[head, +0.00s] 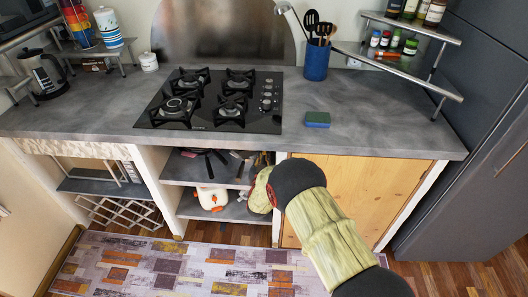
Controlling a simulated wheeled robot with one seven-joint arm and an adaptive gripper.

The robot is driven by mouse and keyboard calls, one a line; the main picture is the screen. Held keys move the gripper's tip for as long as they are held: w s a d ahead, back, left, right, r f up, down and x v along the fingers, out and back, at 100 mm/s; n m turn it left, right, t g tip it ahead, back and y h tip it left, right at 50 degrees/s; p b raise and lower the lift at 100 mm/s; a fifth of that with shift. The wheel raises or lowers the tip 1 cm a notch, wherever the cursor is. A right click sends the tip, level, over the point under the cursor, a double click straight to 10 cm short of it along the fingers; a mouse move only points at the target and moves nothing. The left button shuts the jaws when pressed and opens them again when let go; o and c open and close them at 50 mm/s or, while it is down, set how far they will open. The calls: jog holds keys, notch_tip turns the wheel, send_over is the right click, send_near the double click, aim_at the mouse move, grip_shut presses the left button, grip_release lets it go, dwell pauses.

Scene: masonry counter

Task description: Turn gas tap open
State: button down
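No gas tap can be clearly made out. My arm reaches from the lower right to the right end of the open shelves (205,171) under the counter. My gripper is hidden behind my own arm links, so its fingers and whatever they are near do not show. Small brownish shapes, too small to identify, show just above the arm's end at the shelf opening. The black gas hob (215,112) lies on the counter above, with several control knobs (267,95) along its right side.
A wooden cabinet door (360,185) is right of the shelves. A white and orange pot (211,198) and dark pans (207,157) are on the shelves. The counter (400,110) holds a blue utensil pot (316,61) and a sponge (317,119). A patterned rug (150,270) covers the floor.

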jog(key=shift+f, duration=0.15)
jog(key=c, duration=1.8)
grip_release()
jog(key=shift+c, duration=0.2)
jog(key=s, duration=1.2)
jog(key=shift+a, duration=0.2)
